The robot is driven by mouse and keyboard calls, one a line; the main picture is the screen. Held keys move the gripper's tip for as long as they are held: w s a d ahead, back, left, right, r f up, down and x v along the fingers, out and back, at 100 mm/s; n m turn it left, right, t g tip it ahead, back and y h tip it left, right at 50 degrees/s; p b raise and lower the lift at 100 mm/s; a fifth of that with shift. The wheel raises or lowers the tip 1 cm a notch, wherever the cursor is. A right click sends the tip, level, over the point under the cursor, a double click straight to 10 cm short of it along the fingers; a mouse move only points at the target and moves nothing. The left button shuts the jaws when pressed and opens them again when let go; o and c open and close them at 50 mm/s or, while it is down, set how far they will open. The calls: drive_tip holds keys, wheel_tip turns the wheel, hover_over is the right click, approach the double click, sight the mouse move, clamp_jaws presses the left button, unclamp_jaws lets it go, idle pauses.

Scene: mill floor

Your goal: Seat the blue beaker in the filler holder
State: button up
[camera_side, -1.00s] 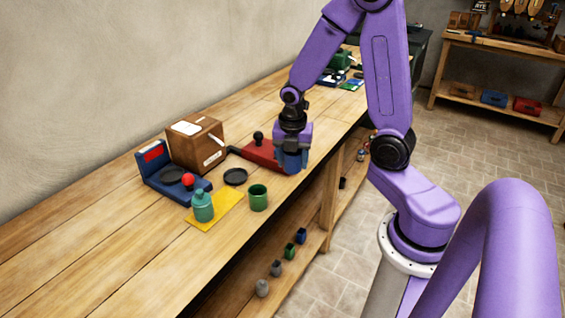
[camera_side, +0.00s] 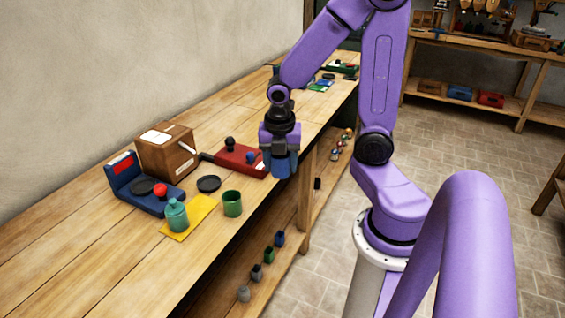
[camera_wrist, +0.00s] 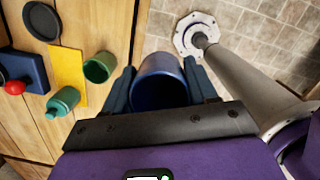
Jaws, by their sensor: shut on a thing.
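My gripper (camera_side: 281,156) is shut on the blue beaker (camera_side: 286,165), holding it about upright by the bench's front edge, right of the red block. In the wrist view the beaker (camera_wrist: 160,82) sits between the two fingers with its open mouth showing. I cannot tell for sure which thing is the filler holder. A blue stand (camera_side: 122,173) at the left has an upright back panel, a dark round pad and a red knob. A black round disc (camera_side: 208,184) lies on the bench to its right. The beaker is apart from both.
A green cup (camera_side: 232,204), a teal bottle (camera_side: 177,216) and a yellow sheet (camera_side: 202,211) lie between the beaker and the blue stand. A wooden box (camera_side: 168,151) and the red block (camera_side: 236,160) stand behind. The front-left bench top is clear.

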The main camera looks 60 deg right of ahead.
drive_tip(key=w+f+n, duration=0.2)
drive_tip(key=w+f, duration=0.1)
drive_tip(key=w, duration=0.9)
drive_tip(key=w+f+n, duration=0.3)
drive_tip(key=w, duration=1)
drive_tip(key=shift+m, duration=0.3)
drive_tip(key=shift+s+a+f, duration=0.15)
drive_tip(key=shift+f, duration=1.2)
drive_tip(key=shift+s+a+f, duration=0.1)
drive_tip(key=shift+f, duration=1.25)
drive_tip(key=shift+f, duration=0.25)
idle(0.5)
drive_tip(key=shift+r, duration=0.75)
idle(1.0)
